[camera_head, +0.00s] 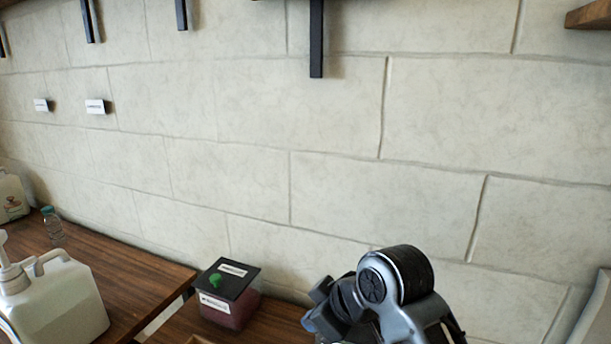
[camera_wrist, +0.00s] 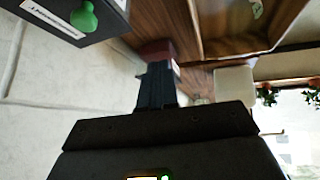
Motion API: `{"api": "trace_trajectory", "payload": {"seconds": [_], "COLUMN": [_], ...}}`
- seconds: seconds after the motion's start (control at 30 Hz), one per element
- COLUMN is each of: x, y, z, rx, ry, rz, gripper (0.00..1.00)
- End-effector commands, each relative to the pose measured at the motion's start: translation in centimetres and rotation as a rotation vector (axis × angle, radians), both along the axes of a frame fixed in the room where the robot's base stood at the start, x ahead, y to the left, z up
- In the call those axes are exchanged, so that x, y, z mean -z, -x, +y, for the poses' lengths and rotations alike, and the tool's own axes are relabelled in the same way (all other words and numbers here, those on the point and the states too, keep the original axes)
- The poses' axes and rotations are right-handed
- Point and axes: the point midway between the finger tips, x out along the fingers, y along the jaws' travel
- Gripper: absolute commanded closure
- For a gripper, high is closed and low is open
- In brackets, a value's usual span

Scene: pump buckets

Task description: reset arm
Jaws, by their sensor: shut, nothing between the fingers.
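My gripper (camera_wrist: 155,72) shows in the wrist view with its dark fingers shut together and nothing held between them. It is apart from the black-lidded box with a green knob (camera_wrist: 62,22), which is at the upper left of that view. The same box (camera_head: 226,292) stands on the wooden counter in the head view, with a white label on its lid and dark red contents. In the head view my arm rises at the lower right, beside this box, and the fingertips cannot be made out there.
A white pump bucket (camera_head: 58,305) stands on the left wooden counter (camera_head: 140,283). A small clear bottle (camera_head: 52,226) and another white container (camera_head: 12,197) are behind it. A stone-block wall (camera_head: 330,150) closes off the back. A wooden edge (camera_wrist: 235,48) shows in the wrist view.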

Motion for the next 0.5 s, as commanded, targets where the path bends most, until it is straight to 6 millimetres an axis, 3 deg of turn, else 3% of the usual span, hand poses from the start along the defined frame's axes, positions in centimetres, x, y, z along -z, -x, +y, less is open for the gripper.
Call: {"api": "trace_trajectory", "payload": {"seconds": [0.03,0.2,0.5], "x": [1.8,5.6,10.4], "y": [1.3,4.7,12.1], "z": [0.2,-0.2,-2.9], "rx": [0.034,0.169,0.415], "ry": [-0.042,-0.167,-0.323], "rz": [0.001,-0.031,-0.098], "gripper": [1.0,1.0,1.0]}}
